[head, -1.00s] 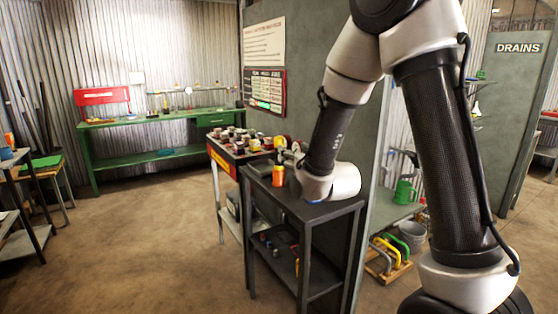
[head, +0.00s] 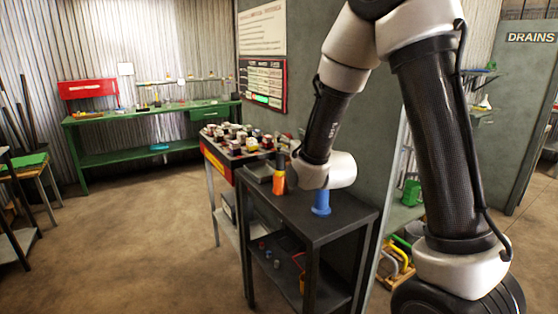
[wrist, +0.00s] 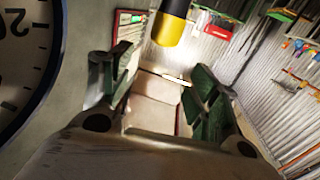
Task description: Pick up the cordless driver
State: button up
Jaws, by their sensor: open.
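An upright orange object with a dark upper part (head: 279,182) stands near the left edge of the dark shelf cart's top (head: 305,222). It may be the cordless driver, but its shape is too small to be sure. My gripper (wrist: 155,85) is open in the wrist view, with nothing between its fingers. In the head view it is mostly hidden by my wrist, close to the orange object. A yellow-and-black object (wrist: 171,28) shows beyond the fingers at the top of the wrist view. I cannot tell whether it is the same object.
A blue flanged piece (head: 321,203) stands on the cart beneath my wrist. A red-edged table (head: 222,163) crowded with small items adjoins the cart. The grey partition (head: 345,125) rises behind. A large dial (wrist: 22,60) fills the wrist view's left edge. Floor at left is clear.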

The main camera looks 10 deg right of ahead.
send_near(283, 156)
jog(key=w, duration=0.4)
jog(key=shift+w+a+f, duration=0.1)
jog(key=shift+a+f, duration=0.25)
jog(key=shift+a, duration=0.05)
jog(key=shift+w+a+r, duration=0.1)
jog(key=shift+w+r, duration=0.05)
jog(key=shift+w, duration=0.55)
jog(key=shift+w+a, duration=0.2)
jog(key=shift+w, duration=1.3)
jog(key=shift+w+a, duration=0.25)
jog(key=shift+w, duration=1.25)
jog(key=shift+r, duration=0.1)
jog(key=c, duration=1.2)
